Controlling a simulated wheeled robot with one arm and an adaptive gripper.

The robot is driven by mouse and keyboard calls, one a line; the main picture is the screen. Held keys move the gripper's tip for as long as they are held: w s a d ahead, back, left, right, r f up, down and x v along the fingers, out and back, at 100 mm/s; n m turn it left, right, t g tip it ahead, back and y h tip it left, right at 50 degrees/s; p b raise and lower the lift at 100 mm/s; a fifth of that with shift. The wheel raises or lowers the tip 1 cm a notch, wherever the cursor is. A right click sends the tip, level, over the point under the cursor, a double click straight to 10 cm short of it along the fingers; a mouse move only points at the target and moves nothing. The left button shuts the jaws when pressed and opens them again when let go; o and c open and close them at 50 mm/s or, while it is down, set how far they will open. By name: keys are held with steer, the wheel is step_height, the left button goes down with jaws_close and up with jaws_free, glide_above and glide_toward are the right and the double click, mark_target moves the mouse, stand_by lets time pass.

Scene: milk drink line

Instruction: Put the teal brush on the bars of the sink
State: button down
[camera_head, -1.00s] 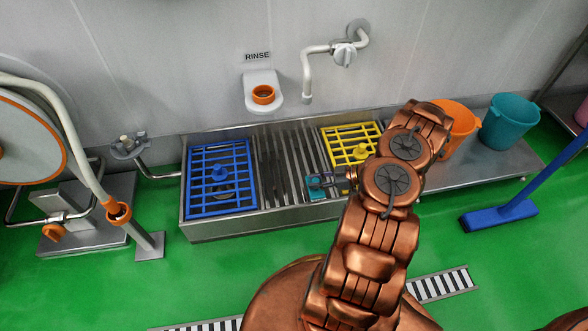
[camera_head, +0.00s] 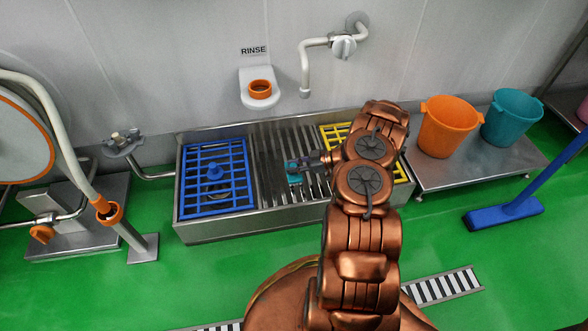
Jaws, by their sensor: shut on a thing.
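The teal brush (camera_head: 293,173) is over the middle of the sink, above its grey metal bars (camera_head: 270,160). My gripper (camera_head: 305,164) is shut on the brush and reaches in from the right. My copper arm hides part of the sink's right side and some of the gripper. I cannot tell whether the brush touches the bars. The steel sink (camera_head: 250,229) stands against the wall.
A blue rack (camera_head: 213,200) covers the sink's left end and a yellow rack (camera_head: 335,132) its right end. A tap (camera_head: 305,75) hangs above. An orange bucket (camera_head: 447,127) and a teal bucket (camera_head: 513,118) stand on a low steel bench (camera_head: 465,181) at right.

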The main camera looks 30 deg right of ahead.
steer(key=shift+f, duration=0.3)
steer(key=c, duration=0.9)
jaws_free()
steer(key=p+v, duration=0.3)
steer(key=v, duration=0.9)
steer(key=shift+p, duration=0.4)
steer(key=shift+r, duration=0.1)
